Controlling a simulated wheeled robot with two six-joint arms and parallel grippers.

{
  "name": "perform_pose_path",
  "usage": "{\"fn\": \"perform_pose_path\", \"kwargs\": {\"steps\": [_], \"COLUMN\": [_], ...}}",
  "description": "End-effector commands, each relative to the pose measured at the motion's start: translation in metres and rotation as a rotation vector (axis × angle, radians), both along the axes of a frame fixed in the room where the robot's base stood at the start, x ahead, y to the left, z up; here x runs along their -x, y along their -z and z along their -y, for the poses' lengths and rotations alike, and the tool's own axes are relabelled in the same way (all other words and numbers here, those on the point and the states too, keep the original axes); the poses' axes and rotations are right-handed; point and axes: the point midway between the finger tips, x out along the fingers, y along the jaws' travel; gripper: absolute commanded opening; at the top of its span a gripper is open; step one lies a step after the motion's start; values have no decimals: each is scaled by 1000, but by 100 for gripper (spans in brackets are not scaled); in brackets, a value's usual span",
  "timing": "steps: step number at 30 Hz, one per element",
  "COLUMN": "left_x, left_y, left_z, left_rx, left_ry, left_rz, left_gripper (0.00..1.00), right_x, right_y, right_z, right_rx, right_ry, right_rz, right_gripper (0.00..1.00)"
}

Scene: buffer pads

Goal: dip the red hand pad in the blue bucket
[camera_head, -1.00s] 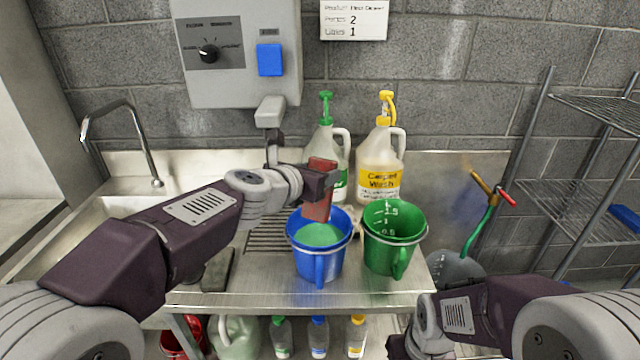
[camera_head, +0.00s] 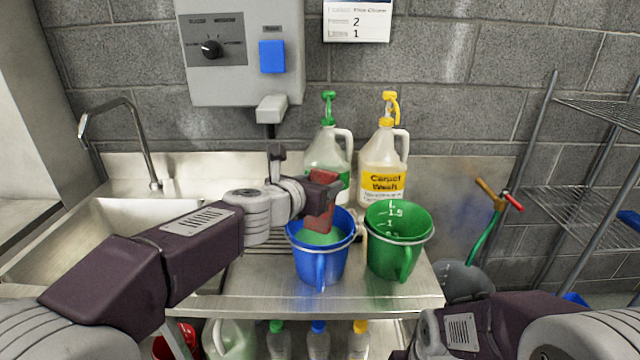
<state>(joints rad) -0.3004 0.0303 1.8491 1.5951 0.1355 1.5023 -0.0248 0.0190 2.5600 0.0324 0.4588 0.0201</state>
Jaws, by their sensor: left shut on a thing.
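The blue bucket (camera_head: 320,266) stands on the steel counter, its handle facing me, with green liquid (camera_head: 322,237) inside. My left gripper (camera_head: 325,185) is above the bucket's back rim, shut on the red hand pad (camera_head: 320,211). The pad hangs down inside the bucket's mouth, and its lower end meets or nearly meets the green liquid; I cannot tell how deep it is. My right arm shows at the lower right, but its gripper's fingers are not visible.
A green measuring bucket (camera_head: 397,246) stands right beside the blue one. Two spray jugs, one green-topped (camera_head: 328,150) and one labelled Carpet Wash (camera_head: 384,160), stand behind. A sink (camera_head: 110,225) is at left, a wire shelf (camera_head: 590,205) at right. A dispenser box (camera_head: 243,50) hangs above.

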Motion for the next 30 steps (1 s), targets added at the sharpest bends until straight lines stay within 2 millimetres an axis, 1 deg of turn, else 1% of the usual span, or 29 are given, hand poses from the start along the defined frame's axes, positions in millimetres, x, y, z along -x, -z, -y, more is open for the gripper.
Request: {"fn": "perform_pose_path", "kwargs": {"steps": [1, 15, 18, 22, 29, 30], "left_x": [0, 0, 0, 0, 0, 0], "left_y": [16, 85, 96, 101, 99, 99], "left_z": [0, 0, 0, 0, 0, 0], "left_rx": [0, 1, 1, 1, 1, 1], "left_ry": [0, 0, 0, 0, 0, 0], "left_rz": [0, 0, 0, 0, 0, 0], "left_gripper": [15, 15, 15, 15, 15, 64], "right_x": [0, 0, 0, 0, 0, 0], "right_y": [16, 85, 95, 100, 98, 98], "right_z": [0, 0, 0, 0, 0, 0], "right_rx": [0, 0, 0, 0, 0, 0], "right_ry": [0, 0, 0, 0, 0, 0], "right_rz": [0, 0, 0, 0, 0, 0], "right_gripper": [36, 36, 36, 36, 36, 36]}}
